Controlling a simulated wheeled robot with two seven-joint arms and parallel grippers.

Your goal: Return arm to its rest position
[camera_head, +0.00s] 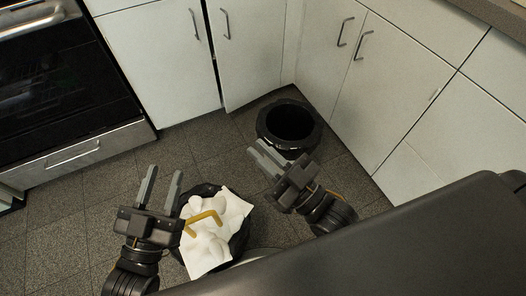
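My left gripper (165,170) is at lower left, over the floor beside a black container with white contents. Its two fingers stand clearly apart with nothing between them. My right gripper (256,147) is right of it, its fingers pointing up and left toward a black round bin. Its fingers look close together from this angle, and I see nothing held, but the gap between them is not clear. Both arms run down toward the bottom of the picture, and their upper links are mostly hidden.
The open black bin (289,125) stands in the cabinet corner. A black container (241,238) holds white crumpled stuff (206,246) and a yellow bent piece (204,217), close to my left gripper. White cabinets (160,60) and a dark oven (60,90) border the bare tiled floor.

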